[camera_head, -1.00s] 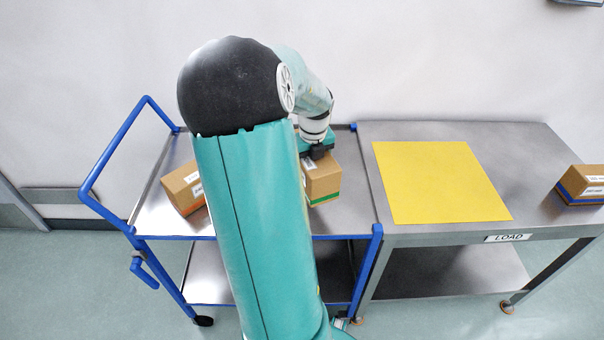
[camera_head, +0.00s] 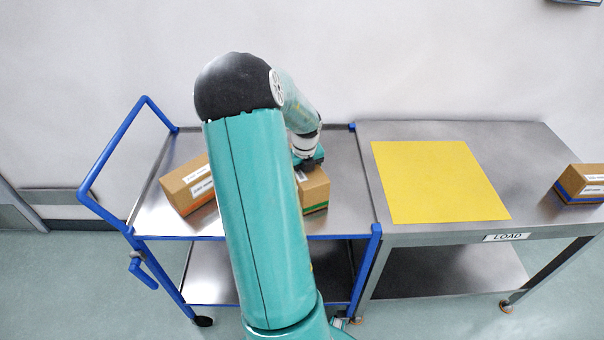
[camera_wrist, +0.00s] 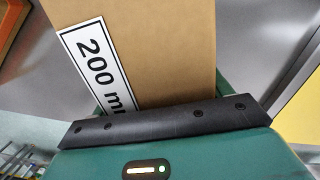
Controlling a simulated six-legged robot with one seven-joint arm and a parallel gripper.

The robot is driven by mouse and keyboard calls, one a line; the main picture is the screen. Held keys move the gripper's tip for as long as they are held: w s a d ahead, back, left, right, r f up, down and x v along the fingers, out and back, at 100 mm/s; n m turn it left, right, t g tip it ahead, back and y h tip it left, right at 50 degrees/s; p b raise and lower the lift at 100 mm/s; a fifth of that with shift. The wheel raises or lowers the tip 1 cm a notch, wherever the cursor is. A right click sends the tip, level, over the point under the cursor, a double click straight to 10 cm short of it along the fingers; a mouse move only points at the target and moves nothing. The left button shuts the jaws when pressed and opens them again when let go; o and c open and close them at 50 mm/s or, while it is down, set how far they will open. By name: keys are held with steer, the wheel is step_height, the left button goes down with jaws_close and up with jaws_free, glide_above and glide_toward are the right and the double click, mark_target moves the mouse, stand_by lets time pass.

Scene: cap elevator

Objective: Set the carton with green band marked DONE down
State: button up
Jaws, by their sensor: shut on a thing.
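The carton with green band (camera_head: 315,187) is a brown box with a green stripe low on its side. It is over the right part of the blue-railed cart's top tray (camera_head: 348,205). My gripper (camera_head: 308,164) is shut on it from above. In the wrist view the carton (camera_wrist: 170,50) fills the upper middle, with a white label reading "200 m…" against the dark jaw bar. My arm hides its left side in the head view. I cannot read DONE, nor tell whether its base touches the tray.
Another brown carton (camera_head: 187,186) sits tilted on the cart's left. A yellow mat (camera_head: 440,182) lies on the steel table marked LOAD (camera_head: 507,237), to the right. The mat is empty.

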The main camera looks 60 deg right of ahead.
steer(key=shift+f, duration=0.1)
steer(key=o, duration=1.5)
steer(key=r, duration=0.8)
steer(key=s+a+r, duration=0.1)
steer(key=r, duration=0.3)
steer(key=shift+r, duration=0.1)
